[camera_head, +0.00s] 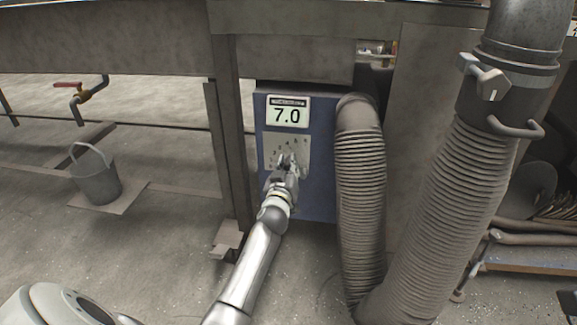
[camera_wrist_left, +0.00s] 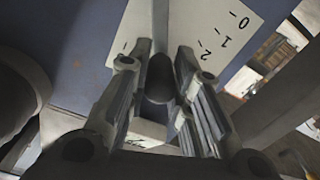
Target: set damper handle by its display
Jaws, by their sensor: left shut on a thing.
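The display (camera_head: 288,112) is on the upper part of a blue box and reads 7.0. Below it is a pale dial plate (camera_head: 299,146) with printed numbers; in the left wrist view the plate (camera_wrist_left: 222,20) shows 0, 1 and 2. My left gripper (camera_head: 288,162) is at this plate. In the left wrist view its fingers (camera_wrist_left: 160,75) are shut on the dark, rounded damper handle (camera_wrist_left: 159,78). The gripper hides most of the handle and some of the scale in the head view. My right gripper is not in view.
The blue box (camera_head: 318,205) stands under a grey bench. Ribbed hoses (camera_head: 360,190) run close on its right, and a steel post (camera_head: 228,140) is on its left. A bucket (camera_head: 96,177) and a red-handled tap (camera_head: 68,85) are at the left.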

